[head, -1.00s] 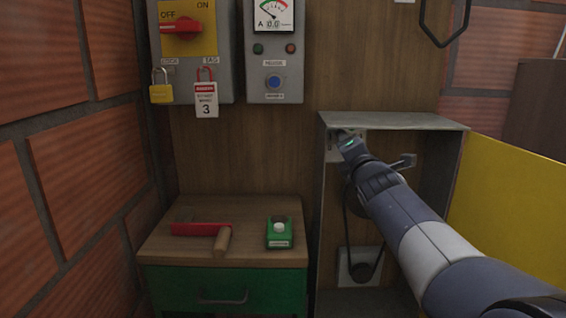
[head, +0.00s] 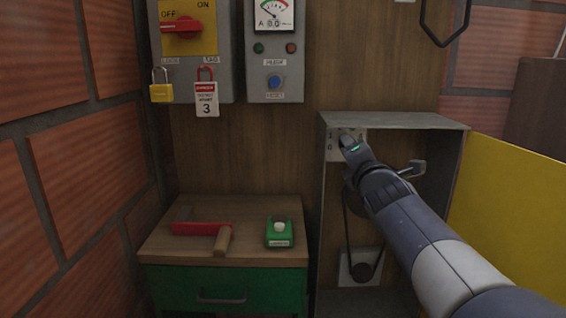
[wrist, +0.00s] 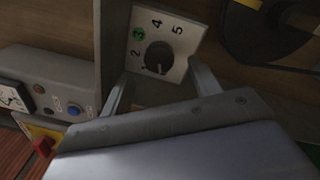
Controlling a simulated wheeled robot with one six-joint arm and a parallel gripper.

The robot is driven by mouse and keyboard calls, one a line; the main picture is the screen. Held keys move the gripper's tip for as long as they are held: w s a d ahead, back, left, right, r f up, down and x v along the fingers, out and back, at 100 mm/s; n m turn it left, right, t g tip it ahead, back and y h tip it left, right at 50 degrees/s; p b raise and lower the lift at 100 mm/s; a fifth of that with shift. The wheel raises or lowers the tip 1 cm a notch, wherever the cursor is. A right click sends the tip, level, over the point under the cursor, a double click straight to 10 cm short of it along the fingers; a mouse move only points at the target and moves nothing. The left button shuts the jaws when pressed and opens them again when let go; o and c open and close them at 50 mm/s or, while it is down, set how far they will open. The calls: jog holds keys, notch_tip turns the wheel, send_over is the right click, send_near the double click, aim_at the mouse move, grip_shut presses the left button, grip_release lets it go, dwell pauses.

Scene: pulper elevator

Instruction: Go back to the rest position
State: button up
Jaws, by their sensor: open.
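My gripper (head: 350,143) is inside the upper left of the open grey cabinet (head: 395,121), in front of a white dial plate (head: 333,146). In the wrist view my gripper (wrist: 158,88) has its two fingers spread apart with nothing between them. Beyond the fingertips is a dark round knob (wrist: 159,57) on the numbered plate, with a green mark at 3. The fingers appear clear of the knob. My arm reaches in from the lower right and hides part of the cabinet's inside.
A yellow door (head: 508,205) stands open at the cabinet's right. A belt and pulley (head: 361,271) are below my gripper. A lockout box (head: 188,60) hangs above.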

jog(key=s, duration=0.7)
jog(key=w+m+h+p, duration=0.2)
jog(key=w+m+p, duration=0.9)
jog(key=m, duration=1)
jog(key=shift+w+a+r+p, duration=0.15)
jog(key=shift+a+r+p, duration=0.1)
jog(key=shift+p, duration=0.55)
jog(key=shift+f, duration=0.1)
